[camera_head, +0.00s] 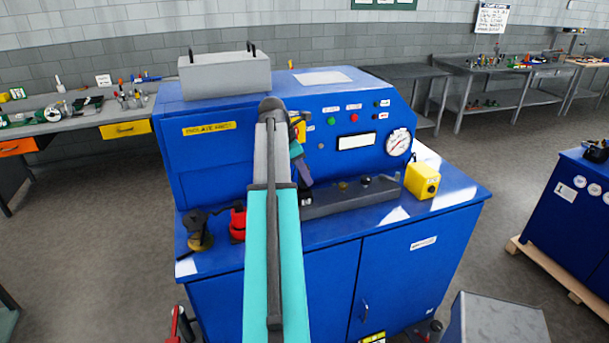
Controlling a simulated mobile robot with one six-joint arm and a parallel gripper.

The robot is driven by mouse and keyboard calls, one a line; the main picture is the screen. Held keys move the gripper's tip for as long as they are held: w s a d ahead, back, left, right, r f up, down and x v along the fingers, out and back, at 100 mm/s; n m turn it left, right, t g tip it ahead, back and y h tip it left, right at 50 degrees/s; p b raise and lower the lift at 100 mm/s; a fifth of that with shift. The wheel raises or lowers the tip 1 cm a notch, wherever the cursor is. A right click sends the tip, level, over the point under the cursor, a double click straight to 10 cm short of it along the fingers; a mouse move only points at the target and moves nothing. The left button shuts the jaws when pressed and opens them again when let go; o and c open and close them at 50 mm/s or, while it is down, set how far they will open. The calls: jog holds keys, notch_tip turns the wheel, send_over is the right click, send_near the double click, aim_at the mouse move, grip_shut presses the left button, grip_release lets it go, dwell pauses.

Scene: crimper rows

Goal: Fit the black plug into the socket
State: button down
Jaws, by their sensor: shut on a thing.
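My arm reaches up over the blue machine and bends down behind its own teal link. My gripper (306,187) points down just right of that link, low over the left end of a long grey block (350,199) on the machine's ledge. It is shut on the black plug (306,200), of which only a small dark part shows. My arm hides the rest. On the block stand a small brass piece and a black round knob (366,180). I cannot tell which part is the socket, or whether the plug touches the block.
The blue machine (400,270) has a dial and coloured buttons on its panel. On its ledge are a yellow box (422,180) at the right, a red object (238,223) and a black-and-brass object (198,232) at the left. A grey box (224,75) sits on top.

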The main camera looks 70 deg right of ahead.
jog(key=shift+f, duration=1.1)
dwell(0.7)
jog(key=c, duration=1.4)
grip_release()
jog(key=shift+w, duration=0.1)
jog(key=shift+b+v, duration=2.45)
jog(key=shift+v, duration=4.45)
jog(key=shift+s, duration=0.25)
